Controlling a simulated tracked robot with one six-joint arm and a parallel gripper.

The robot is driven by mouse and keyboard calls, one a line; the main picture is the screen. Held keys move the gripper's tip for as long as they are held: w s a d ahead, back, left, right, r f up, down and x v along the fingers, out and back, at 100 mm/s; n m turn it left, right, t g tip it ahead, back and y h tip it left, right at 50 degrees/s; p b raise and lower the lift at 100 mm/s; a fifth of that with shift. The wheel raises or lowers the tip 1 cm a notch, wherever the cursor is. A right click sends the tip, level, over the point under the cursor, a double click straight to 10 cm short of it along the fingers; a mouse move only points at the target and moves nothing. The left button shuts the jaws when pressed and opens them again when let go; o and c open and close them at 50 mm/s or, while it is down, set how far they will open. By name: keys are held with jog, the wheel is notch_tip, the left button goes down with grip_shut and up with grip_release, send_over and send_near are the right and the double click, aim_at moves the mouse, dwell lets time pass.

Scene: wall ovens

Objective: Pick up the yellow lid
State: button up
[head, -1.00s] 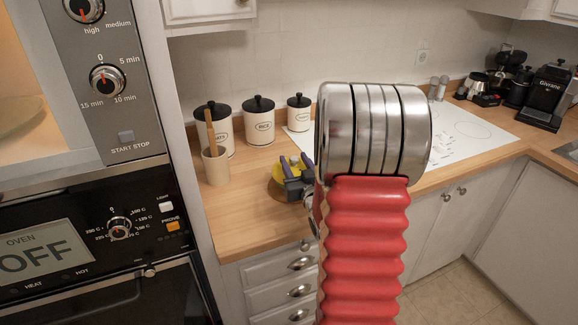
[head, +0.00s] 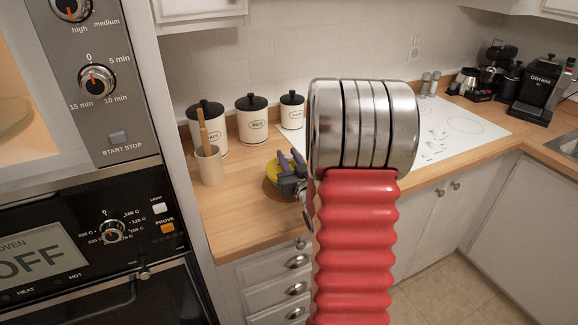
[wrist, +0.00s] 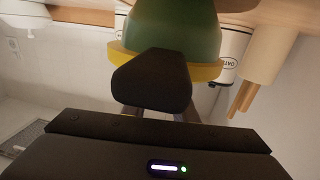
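The yellow lid (head: 273,170) shows just left of my gripper (head: 290,159) in the head view, above the wooden counter. In the wrist view, which is upside down, the lid (wrist: 208,72) is a yellow band along the wide edge of a green rounded body (wrist: 175,28). A dark part of my gripper (wrist: 150,82) covers the middle of the yellow band. My gripper is at the lid, but whether its fingers touch or close on it is hidden.
A utensil cup (head: 208,165) and several white canisters with black lids (head: 252,119) stand behind and left. The white cooktop (head: 455,128) is to the right. The tall oven unit (head: 85,200) borders the counter on the left. The front counter strip (head: 235,225) is clear.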

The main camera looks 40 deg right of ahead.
aim_at(288, 156)
grip_shut()
jog(key=shift+r, duration=0.1)
notch_tip(288, 156, up, 10)
jog(key=shift+f, duration=0.1)
dwell(0.6)
dwell(0.5)
